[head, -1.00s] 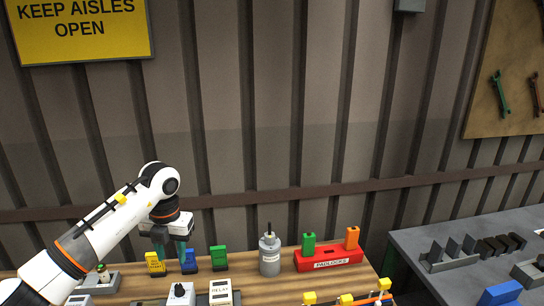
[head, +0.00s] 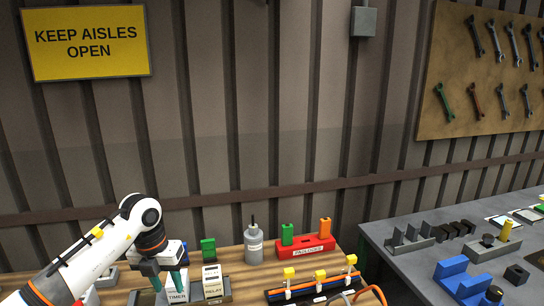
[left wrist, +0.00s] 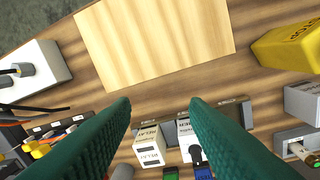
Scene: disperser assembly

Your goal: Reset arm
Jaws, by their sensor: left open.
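My left gripper (head: 172,284) is in the lower left of the head view. Its two teal fingers hang beside and in front of the white TIMER block (head: 177,296). In the left wrist view its fingers (left wrist: 160,103) are spread apart with nothing held between them. Beyond the gap are the white RELAY block (left wrist: 149,143) and another white block (left wrist: 186,130) with a dark knob, both standing in a grey holder. Whether a finger touches a block cannot be told. My right gripper is not in view.
A grey bottle (head: 253,246) and a red PADLOCKS stand (head: 306,249) are at the table's back. A rail with yellow clips (head: 318,285) is at the front. A grey bench (head: 399,262) stands right. A pale board (left wrist: 155,45) lies on the wooden table.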

